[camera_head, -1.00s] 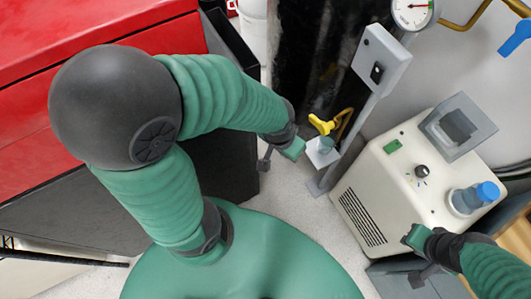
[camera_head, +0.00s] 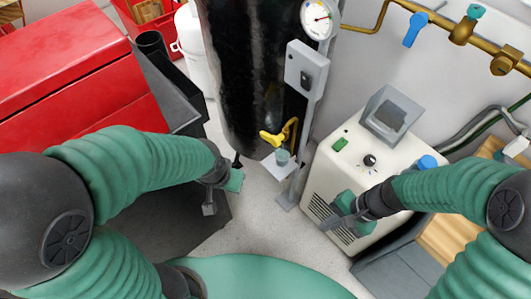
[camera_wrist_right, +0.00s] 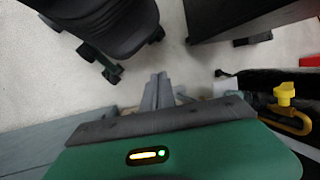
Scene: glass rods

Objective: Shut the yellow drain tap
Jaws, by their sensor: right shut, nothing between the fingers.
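The yellow drain tap (camera_head: 272,138) sits on a curved brass pipe (camera_head: 291,130) low on the black tank, above a small cup (camera_head: 282,157) on a white ledge. It also shows at the right of the right wrist view (camera_wrist_right: 284,93). I cannot tell whether it is open or shut. My left gripper (camera_head: 235,181) is below and left of the tap, apart from it; its jaws are unclear. My right gripper (camera_head: 343,205) is in front of the cream machine, below and right of the tap. Its fingers (camera_wrist_right: 158,92) are together and empty.
The black tank (camera_head: 240,75) stands behind the tap. A grey post with a switch box (camera_head: 307,68) rises just right of it. The cream machine (camera_head: 365,150) is to the right, and a red cabinet (camera_head: 85,65) to the left. Bare floor (camera_head: 250,215) lies between my grippers.

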